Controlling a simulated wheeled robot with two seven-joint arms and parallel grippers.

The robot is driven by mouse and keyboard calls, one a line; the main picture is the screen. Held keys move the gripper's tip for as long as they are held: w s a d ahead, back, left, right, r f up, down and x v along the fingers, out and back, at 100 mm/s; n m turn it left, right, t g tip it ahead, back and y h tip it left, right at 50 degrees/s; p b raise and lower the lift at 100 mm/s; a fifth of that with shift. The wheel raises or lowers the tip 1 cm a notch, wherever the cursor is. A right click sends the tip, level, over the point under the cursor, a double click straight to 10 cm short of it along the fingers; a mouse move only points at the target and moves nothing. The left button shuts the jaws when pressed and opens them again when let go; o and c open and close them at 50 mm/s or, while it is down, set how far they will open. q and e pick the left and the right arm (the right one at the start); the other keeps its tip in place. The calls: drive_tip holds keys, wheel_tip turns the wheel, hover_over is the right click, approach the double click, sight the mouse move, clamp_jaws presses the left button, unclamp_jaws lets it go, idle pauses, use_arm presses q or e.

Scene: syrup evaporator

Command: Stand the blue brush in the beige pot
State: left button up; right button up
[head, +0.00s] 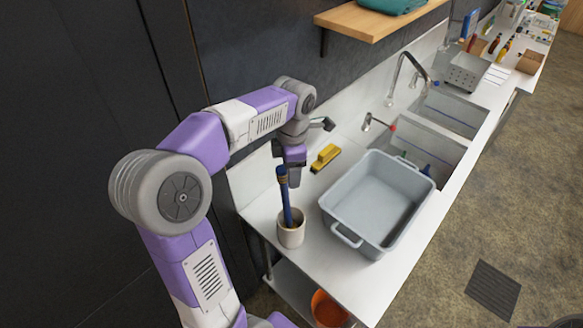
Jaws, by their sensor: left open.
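The blue brush (286,200) is upright with a slight tilt, its lower end inside the beige pot (291,238). The pot stands on the white counter near its near-left end. My left gripper (294,184) points down just behind and to the right of the brush's top. It is open and holds nothing that I can see; its fingertips are small and partly hidden, and I cannot tell whether they touch the brush. My right gripper is not in view.
A grey tub (376,200) stands right of the pot. A yellow brush (325,157) lies behind, near the wall. Sinks with a faucet (408,72) are farther along. A wooden shelf (372,20) hangs above. An orange bucket (328,308) is below the counter.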

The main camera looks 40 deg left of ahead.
use_arm(q)
wheel_tip(320, 180, up, 8)
drive_tip(key=p, duration=0.1)
drive_tip(key=shift+f, duration=0.2)
idle(1.1)
